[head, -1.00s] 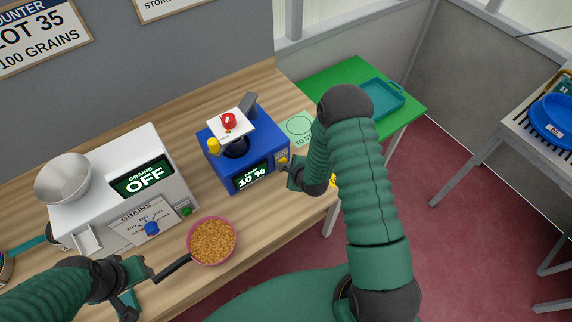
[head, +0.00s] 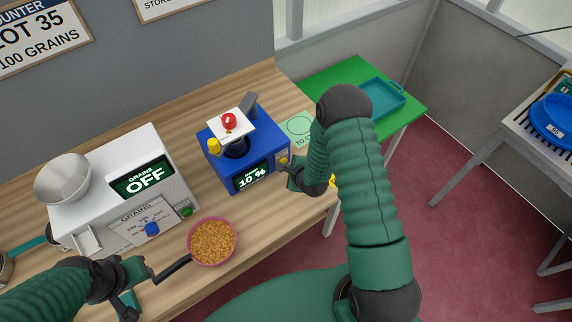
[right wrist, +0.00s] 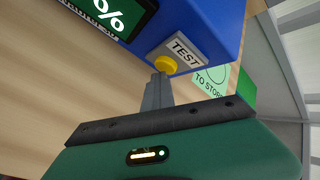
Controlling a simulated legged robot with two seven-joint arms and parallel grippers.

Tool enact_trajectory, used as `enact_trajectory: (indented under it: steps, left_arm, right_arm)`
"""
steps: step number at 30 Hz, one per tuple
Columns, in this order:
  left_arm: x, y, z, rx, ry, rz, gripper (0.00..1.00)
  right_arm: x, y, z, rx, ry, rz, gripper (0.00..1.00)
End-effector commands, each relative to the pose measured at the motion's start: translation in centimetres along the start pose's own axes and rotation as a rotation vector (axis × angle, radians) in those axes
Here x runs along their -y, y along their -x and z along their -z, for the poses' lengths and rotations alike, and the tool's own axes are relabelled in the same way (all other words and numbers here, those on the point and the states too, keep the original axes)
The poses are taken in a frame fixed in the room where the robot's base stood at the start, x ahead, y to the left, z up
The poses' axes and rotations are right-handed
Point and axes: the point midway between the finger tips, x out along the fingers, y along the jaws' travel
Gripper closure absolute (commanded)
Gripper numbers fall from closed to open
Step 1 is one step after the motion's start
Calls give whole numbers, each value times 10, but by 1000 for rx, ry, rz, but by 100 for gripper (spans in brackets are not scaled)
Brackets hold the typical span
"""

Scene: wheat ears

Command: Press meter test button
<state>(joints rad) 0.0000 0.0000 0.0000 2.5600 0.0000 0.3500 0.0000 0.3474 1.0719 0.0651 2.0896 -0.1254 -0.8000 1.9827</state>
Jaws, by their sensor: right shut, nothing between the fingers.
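The blue meter (head: 226,172) stands on the wooden counter, its screen reading 10 %. Its yellow test button (right wrist: 166,65) sits beside the TEST label in the right wrist view. The button also shows small in the head view (head: 283,161). My right gripper (right wrist: 161,78) is shut and empty. Its fingertips are right at the button's lower edge; I cannot tell whether they touch it. My left gripper (head: 152,280) is at the lower left, by a pink-rimmed bowl of grain (head: 213,241). Its jaw state is unclear.
A white grain counter (head: 125,190) reading OFF stands left of the meter. A red object (head: 229,121) rests on the meter's white top plate. A green table (head: 340,72) with a teal tray (head: 402,102) is behind my right arm. Wood between counter and meter is clear.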

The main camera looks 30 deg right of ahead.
Motion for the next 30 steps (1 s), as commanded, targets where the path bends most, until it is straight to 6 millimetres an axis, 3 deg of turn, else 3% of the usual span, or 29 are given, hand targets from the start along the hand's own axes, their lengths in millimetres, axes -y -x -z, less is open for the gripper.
enact_trajectory:
  steps: [1,30]
  left_arm:
    - [0,0,0,0,0,0,64]
    - [0,-2,0,0,0,0,64]
  right_arm:
    - [1,-1,-7,14,5,3,100]
    - [9,-7,-18,20,7,11,100]
